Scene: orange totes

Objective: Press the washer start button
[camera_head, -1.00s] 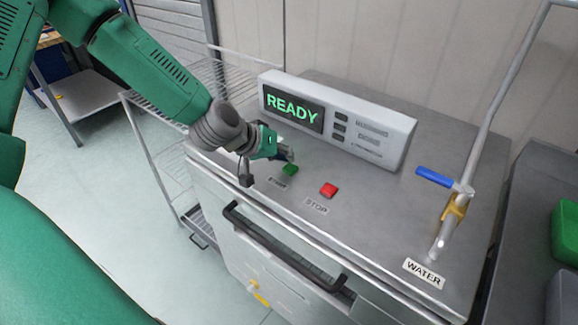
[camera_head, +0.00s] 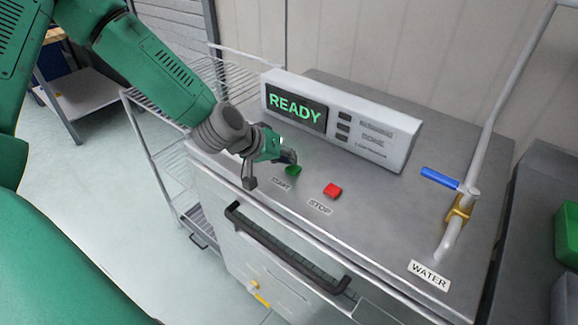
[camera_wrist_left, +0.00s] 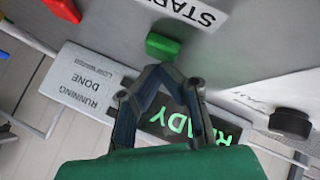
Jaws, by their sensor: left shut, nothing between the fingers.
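The washer (camera_head: 400,215) has a grey metal top with a green start button (camera_head: 293,170) and a red stop button (camera_head: 332,190). My left gripper (camera_head: 289,157) is shut and empty, its fingertips just above and behind the green button in the head view. In the left wrist view the closed fingers (camera_wrist_left: 163,72) point toward the green button (camera_wrist_left: 163,46), with the tips close to it. I cannot tell whether they touch. The washer's display (camera_head: 296,107) reads READY in green letters. My right gripper is not in view.
A white control panel (camera_head: 375,135) stands at the back of the washer top. A blue-handled water valve (camera_head: 440,178) on a pipe is at the right. A black handle bar (camera_head: 285,255) runs along the front. A wire rack (camera_head: 165,165) stands at the left.

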